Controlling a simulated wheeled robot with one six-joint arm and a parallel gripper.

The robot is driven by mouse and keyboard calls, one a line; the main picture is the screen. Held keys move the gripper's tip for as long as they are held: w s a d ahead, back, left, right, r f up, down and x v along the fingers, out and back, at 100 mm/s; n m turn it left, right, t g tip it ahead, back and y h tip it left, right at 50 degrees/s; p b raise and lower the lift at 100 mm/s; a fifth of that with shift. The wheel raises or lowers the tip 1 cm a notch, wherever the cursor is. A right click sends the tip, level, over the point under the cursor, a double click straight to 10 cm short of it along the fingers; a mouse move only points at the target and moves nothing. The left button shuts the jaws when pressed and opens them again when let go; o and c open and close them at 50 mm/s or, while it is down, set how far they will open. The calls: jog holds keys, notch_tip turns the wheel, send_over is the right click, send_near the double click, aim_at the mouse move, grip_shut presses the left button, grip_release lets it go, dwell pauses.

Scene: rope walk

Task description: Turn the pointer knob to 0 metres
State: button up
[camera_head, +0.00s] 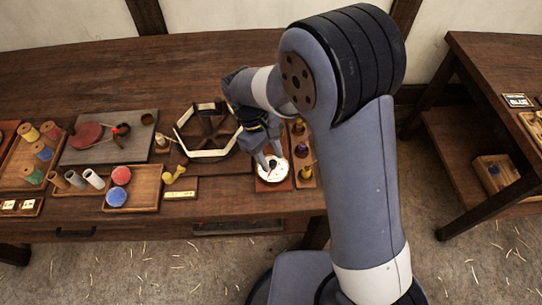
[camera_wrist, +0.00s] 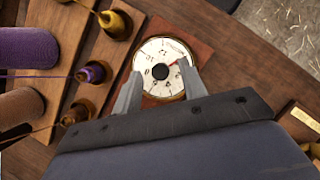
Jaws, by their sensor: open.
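The round white dial (camera_head: 265,176) sits on a reddish-brown square plate near the bench's front edge. In the wrist view the dial (camera_wrist: 152,52) has a brass rim, dark numbers and a small red mark right of its centre. The dark pointer knob (camera_wrist: 160,72) is at the dial's middle; its exact reading is too small to tell. My gripper (camera_head: 268,163) is over the dial, pointing down. In the wrist view my gripper (camera_wrist: 159,70) is open, one finger left and one right of the knob. I cannot tell whether either finger touches it.
Several small bobbins (camera_head: 301,150) stand in a wooden rack just right of the dial, on the left in the wrist view. A yellow piece (camera_head: 174,174) and a tray with balls (camera_head: 133,190) are farther left.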

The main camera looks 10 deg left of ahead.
jog(key=v, duration=1)
jog(key=x, duration=1)
jog(key=shift+s+d+f, duration=0.1)
jog(key=shift+f, duration=0.3)
jog(key=shift+r, duration=0.15)
